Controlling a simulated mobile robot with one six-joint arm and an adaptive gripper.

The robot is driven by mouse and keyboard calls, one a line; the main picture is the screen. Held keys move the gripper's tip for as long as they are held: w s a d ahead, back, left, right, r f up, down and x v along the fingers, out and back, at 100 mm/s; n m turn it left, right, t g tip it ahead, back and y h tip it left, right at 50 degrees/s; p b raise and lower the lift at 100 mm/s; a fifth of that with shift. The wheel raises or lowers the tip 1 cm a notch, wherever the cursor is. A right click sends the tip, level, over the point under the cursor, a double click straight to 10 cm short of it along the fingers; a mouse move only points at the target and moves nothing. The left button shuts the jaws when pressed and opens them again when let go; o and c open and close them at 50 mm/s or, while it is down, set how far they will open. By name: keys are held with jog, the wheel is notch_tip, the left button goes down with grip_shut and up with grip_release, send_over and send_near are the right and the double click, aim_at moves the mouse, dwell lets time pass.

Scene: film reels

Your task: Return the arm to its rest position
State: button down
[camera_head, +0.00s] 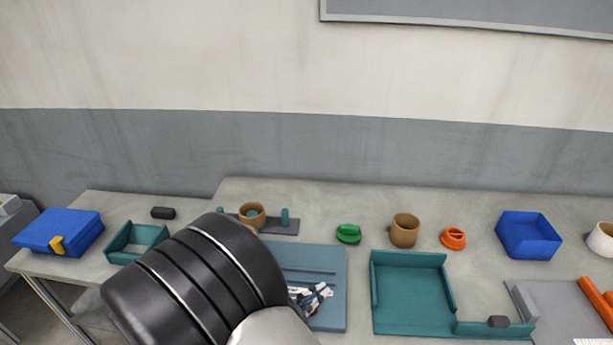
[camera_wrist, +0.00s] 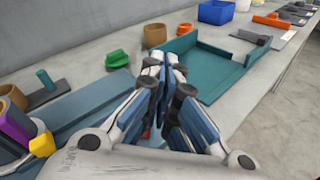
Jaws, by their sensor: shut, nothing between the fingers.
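My gripper (camera_wrist: 172,65) is shut and empty in the wrist view. Its fingertips meet above the work table, between the blue-grey board and the teal open tray. In the head view the gripper (camera_head: 312,297) shows small over the right part of the blue-grey board (camera_head: 335,262). My dark arm covers the board's left part and some of the table there. I cannot tell how high the fingers are above the surface.
The teal tray (camera_head: 410,303) lies right of the gripper. Behind stand a green piece (camera_head: 348,234), a brown cup (camera_head: 405,230), an orange piece (camera_head: 453,239) and a blue bin (camera_head: 528,236). A post stand (camera_head: 285,226) and a blue box (camera_head: 58,230) are left.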

jog(key=s+d+r+m+g+y, duration=0.1)
jog(key=s+d+r+m+g, duration=0.35)
jog(key=d+m, duration=0.3)
jog(key=s+d+r+m+g+y, duration=0.1)
jog(key=s+d+r+m+g, duration=0.2)
jog(key=s+d+m+g, duration=0.4)
jog(key=s+a+r+m+t+y, duration=0.1)
jog(key=s+r+m+t+y, duration=0.4)
jog(key=m+y, duration=0.4)
jog(key=shift+s+a+r, duration=0.25)
jog(key=shift+s+r, duration=0.3)
jog(key=shift+r, duration=0.1)
jog(key=c, duration=2.4)
grip_release()
